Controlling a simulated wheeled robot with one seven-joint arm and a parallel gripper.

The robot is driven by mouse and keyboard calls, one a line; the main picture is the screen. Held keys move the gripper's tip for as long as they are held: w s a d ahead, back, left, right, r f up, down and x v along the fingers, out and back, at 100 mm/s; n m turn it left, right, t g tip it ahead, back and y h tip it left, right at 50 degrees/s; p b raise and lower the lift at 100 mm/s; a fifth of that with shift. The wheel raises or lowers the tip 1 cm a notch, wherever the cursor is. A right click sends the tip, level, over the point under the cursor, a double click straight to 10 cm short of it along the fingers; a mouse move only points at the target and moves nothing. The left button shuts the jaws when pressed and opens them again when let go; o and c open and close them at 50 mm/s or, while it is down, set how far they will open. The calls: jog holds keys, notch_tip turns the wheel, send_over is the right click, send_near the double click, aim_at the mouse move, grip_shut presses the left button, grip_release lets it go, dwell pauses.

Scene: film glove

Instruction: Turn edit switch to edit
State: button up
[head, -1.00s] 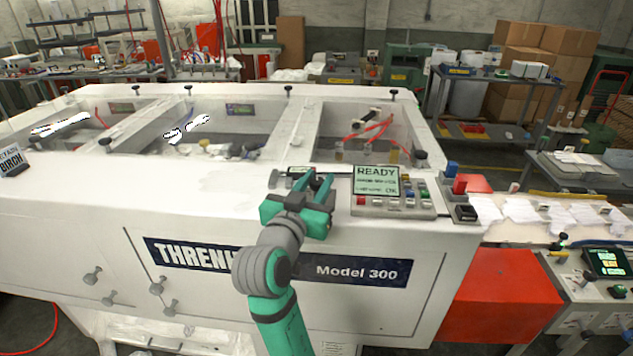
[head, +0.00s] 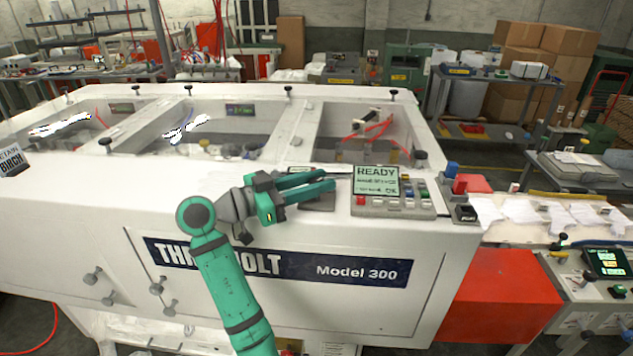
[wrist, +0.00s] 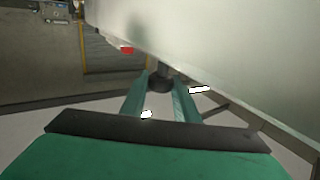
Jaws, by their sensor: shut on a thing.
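In the head view the fingers hide this knob. Parts of its grey switch plate (head: 318,207) show around the fingers. The plate's lettering and the switch's setting cannot be read.
A control panel (head: 395,211) with coloured buttons and a green "READY" screen (head: 376,181) stands just right of the fingertips. Several black knobs stand on the white machine's (head: 130,190) top edges. The ledge left of my arm is mostly clear.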

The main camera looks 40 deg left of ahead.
jog(key=shift+r+m+h, duration=0.1)
jog(key=shift+m+h, duration=0.2)
jog(key=shift+h, duration=0.2)
jog(key=o, duration=1.1)
jog(key=shift+g, duration=0.3)
jog(key=shift+c, duration=0.2)
jog(key=v, duration=1)
jog(key=shift+s+a, duration=0.25)
jog(key=shift+s, duration=0.05)
